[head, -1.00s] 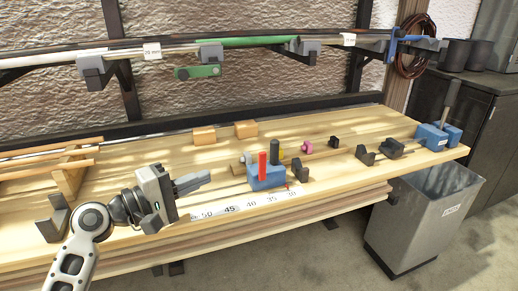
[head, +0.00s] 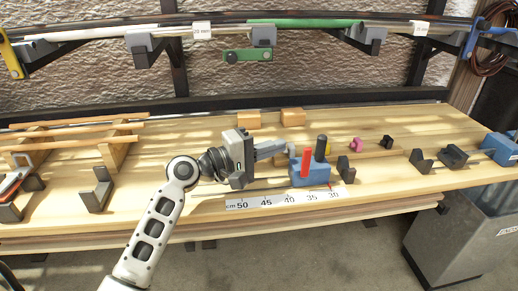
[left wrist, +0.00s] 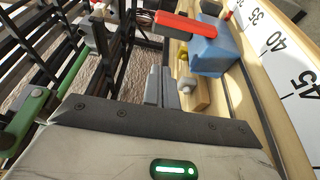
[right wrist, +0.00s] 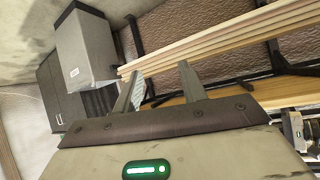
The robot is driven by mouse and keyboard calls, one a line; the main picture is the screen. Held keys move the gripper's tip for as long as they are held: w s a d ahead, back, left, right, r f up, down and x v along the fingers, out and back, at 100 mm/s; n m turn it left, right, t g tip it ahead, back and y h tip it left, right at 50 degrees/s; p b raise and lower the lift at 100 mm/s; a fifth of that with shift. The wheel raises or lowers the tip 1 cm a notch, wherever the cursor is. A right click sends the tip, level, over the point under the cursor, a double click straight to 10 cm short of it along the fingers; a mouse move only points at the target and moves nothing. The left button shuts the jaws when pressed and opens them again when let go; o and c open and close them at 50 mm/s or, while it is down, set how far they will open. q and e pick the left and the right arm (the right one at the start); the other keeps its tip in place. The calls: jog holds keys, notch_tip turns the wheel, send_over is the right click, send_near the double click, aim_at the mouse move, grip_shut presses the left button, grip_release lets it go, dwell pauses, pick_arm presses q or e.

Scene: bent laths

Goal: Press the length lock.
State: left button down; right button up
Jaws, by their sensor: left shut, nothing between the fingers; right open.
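A blue block (head: 312,174) sits on the bench behind the white length scale (head: 282,201). A red upright lever (head: 305,161) and a dark upright handle (head: 321,148) stand on it. No label shows which part is the length lock. My left gripper (head: 283,149) is shut and empty, just left of the block near the red lever; contact cannot be told. The left wrist view shows its closed fingers (left wrist: 161,87), the red lever (left wrist: 188,27), the blue block (left wrist: 213,51) and a small yellow part (left wrist: 187,84). My right gripper (right wrist: 160,90) is open and empty, away from the block.
Black brackets (head: 421,160) and a pink piece (head: 357,144) stand right of the block. Wooden blocks (head: 293,117) lie behind. A rack with a green plate (head: 247,55) runs along the wall. A grey bin (right wrist: 84,45) stands beyond my right gripper.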

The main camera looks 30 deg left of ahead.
aim_at(306, 163)
pick_arm(q)
jog(key=x, duration=0.4)
jog(key=shift+d+r+p, duration=0.1)
jog(key=shift+d+p, duration=0.15)
jog(key=shift+p, duration=0.1)
jog(key=shift+s+d+p, duration=0.2)
jog(key=shift+s+d, duration=0.1)
jog(key=shift+s, duration=0.2)
jog(key=shift+s+d+p, duration=0.2)
jog(key=shift+s+d, duration=0.05)
jog(key=shift+s, duration=0.25)
jog(key=shift+s+d, duration=0.35)
jog(key=shift+s, duration=0.2)
pick_arm(e)
jog(key=shift+d+r, duration=0.25)
jog(key=shift+r, duration=0.15)
jog(key=shift+f, duration=0.1)
